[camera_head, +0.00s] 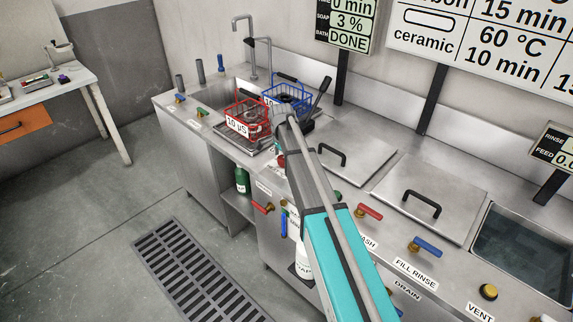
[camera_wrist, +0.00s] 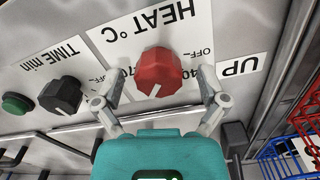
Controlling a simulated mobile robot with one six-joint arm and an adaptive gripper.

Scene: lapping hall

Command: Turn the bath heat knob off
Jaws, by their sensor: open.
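The red heat knob (camera_wrist: 160,72) sits on the panel under the upside-down "HEAT °C" label (camera_wrist: 152,28) in the wrist view. Its white mark points down in the picture, between the printed 70 and 40. The OFF mark (camera_wrist: 189,55) is to the knob's upper right in the picture. My gripper (camera_wrist: 161,80) is open, with one finger on each side of the knob; I cannot tell whether either finger touches it. In the head view my arm reaches toward the bench and hides most of the panel and the gripper.
A dark TIME knob (camera_wrist: 61,95) and a green button (camera_wrist: 16,103) are left of the heat knob. An UP label (camera_wrist: 240,66) is at right. A red basket (camera_head: 240,120) and blue basket (camera_head: 290,97) stand on the bench. Red (camera_head: 369,211) and blue (camera_head: 426,246) valve handles line its front.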

